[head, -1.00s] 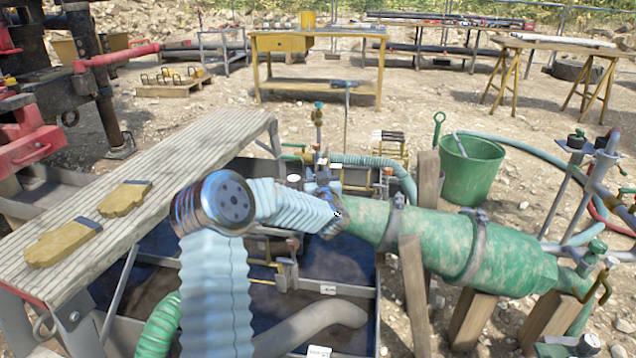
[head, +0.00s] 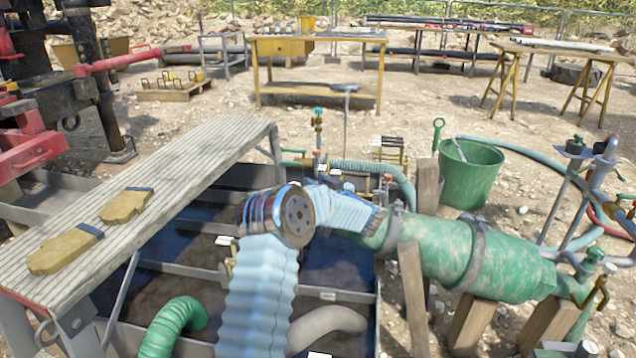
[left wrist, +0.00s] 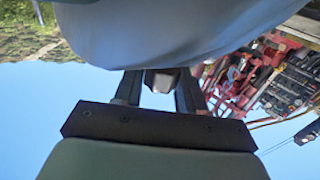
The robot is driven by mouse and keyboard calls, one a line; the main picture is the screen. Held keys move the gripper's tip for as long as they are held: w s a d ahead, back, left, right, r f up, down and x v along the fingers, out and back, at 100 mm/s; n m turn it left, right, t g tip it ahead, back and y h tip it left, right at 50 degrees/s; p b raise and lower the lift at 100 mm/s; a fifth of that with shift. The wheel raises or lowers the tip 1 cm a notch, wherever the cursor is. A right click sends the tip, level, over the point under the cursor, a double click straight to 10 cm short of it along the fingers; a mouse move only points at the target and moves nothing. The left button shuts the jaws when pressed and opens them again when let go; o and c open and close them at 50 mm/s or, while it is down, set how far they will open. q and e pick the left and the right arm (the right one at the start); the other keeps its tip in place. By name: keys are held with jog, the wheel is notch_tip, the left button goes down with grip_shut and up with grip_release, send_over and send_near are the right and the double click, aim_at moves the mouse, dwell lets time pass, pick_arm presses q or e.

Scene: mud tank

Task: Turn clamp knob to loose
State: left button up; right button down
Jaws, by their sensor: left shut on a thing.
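The green mottled pipe (head: 440,245) lies across wooden posts at the right of the head view. A grey clamp band (head: 397,220) goes around its left end, and another band (head: 474,255) goes around its middle. My left arm, in a pale blue sleeve, reaches to the pipe's left end. My left gripper (head: 380,221) is at the nearer clamp, its fingertips mostly hidden there. In the left wrist view its jaws (left wrist: 160,84) are shut on a small grey piece (left wrist: 162,80), which looks like the clamp knob. My right gripper is not in view.
A plank walkway (head: 150,215) with a pair of tan gloves (head: 65,251) runs along the left of the mud tank. A green bucket (head: 470,175) stands behind the pipe. Wooden posts (head: 414,300) stand close to the clamp. A valve stand (head: 575,190) is at the right.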

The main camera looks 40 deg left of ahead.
pick_arm(q)
jog(key=o, duration=0.9)
jog(key=shift+o, duration=0.2)
jog(key=b+v, duration=0.1)
jog(key=v, duration=1.2)
jog(key=shift+d, duration=0.35)
